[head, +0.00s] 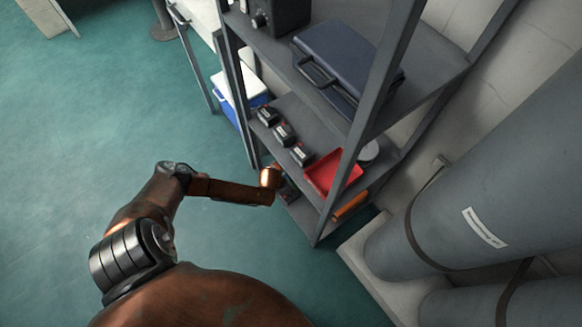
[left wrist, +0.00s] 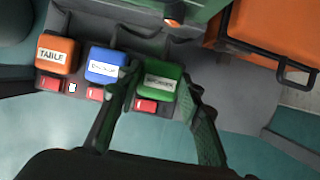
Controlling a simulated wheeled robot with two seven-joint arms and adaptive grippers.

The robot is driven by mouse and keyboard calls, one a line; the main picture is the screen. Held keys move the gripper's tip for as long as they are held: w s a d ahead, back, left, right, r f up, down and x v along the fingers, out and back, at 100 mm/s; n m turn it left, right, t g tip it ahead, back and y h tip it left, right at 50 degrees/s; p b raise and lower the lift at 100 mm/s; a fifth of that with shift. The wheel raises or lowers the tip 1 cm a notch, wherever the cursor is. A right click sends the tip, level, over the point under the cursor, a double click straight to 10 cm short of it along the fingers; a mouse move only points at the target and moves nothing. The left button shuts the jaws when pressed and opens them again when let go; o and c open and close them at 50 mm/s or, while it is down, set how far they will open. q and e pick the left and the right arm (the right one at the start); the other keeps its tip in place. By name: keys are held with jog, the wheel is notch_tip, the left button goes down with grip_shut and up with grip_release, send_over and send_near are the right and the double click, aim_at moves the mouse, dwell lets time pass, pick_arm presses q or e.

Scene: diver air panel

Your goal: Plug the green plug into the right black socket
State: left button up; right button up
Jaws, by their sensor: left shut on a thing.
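In the left wrist view my left gripper (left wrist: 160,88) is shut on the green plug (left wrist: 160,76), one finger on each side. The plug has a white label too blurred to read. It sits in line with a blue plug (left wrist: 106,64) and an orange plug (left wrist: 57,54) labelled TABLE, along a dark panel. I cannot tell which openings are the black sockets or whether the green plug is seated. In the head view my left gripper (head: 287,188) is at the lower shelf, mostly hidden. My right gripper is not in view.
Red tabs (left wrist: 146,106) line the panel's near edge. An orange case (left wrist: 270,35) stands close on the right. In the head view, three black labelled units (head: 284,134) and a red tray (head: 334,173) are on the shelf above, near a rack post. Open floor (head: 90,120) lies left.

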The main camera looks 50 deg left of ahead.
pick_arm(q)
jog(key=shift+f+b, duration=0.6)
jog(key=shift+f, duration=0.4)
dwell(1.8)
jog(key=o, duration=1.4)
jog(key=shift+c, duration=0.2)
jog(key=shift+s+a+r, duration=0.15)
jog(key=shift+s+r, duration=0.05)
jog(key=shift+r, duration=0.3)
jog(key=v, duration=1.1)
